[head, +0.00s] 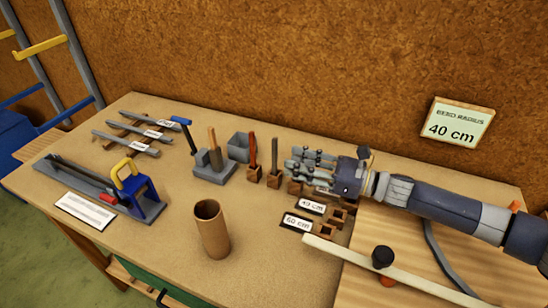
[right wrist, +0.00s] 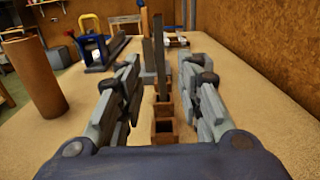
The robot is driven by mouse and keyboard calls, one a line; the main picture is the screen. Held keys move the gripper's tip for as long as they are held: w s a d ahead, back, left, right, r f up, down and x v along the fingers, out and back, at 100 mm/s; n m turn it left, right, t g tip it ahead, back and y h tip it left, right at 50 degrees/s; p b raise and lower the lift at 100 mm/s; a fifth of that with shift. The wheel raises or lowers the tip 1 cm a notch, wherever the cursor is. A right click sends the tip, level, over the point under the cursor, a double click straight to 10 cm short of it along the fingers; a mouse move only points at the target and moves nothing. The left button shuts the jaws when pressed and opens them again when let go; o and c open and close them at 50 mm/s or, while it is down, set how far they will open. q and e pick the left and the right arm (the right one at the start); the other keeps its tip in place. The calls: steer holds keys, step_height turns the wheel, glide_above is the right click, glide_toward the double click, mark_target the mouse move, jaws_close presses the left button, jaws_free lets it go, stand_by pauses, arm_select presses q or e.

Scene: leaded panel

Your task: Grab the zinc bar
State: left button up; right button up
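No legible label marks which bar is zinc. A narrow grey bar (head: 274,153) stands upright in a small wooden block, left of my right gripper (head: 294,166). In the right wrist view a dark grey upright bar (right wrist: 187,82) shows between the open fingers of the right gripper (right wrist: 168,85), beyond the tips. Several grey strips (head: 130,142) with small labels lie at the far left of the table. My right gripper is low over the wooden blocks, open and empty. My left gripper is out of view.
A red-brown bar (head: 253,150) stands beside the grey one. Tools stand in a grey holder (head: 214,172). A brown tube (head: 211,228) stands in front. Wooden sockets (head: 337,215) with cm labels lie below my right gripper. A wooden board (head: 400,240) fills the right.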

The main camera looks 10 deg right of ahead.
mark_target(274, 155)
steer(key=shift+x, duration=0.8)
steer(key=p+x, duration=0.1)
steer(key=x, duration=0.1)
steer(key=p+x, duration=0.1)
steer(key=x, duration=0.1)
steer(key=shift+w+a+r, duration=0.1)
steer(key=shift+w+r, duration=0.05)
steer(key=shift+r, duration=0.1)
steer(key=shift+w+a+f, duration=0.15)
steer(key=shift+w+a, duration=0.05)
steer(key=shift+a, duration=0.1)
steer(key=shift+d, duration=0.1)
jaws_close()
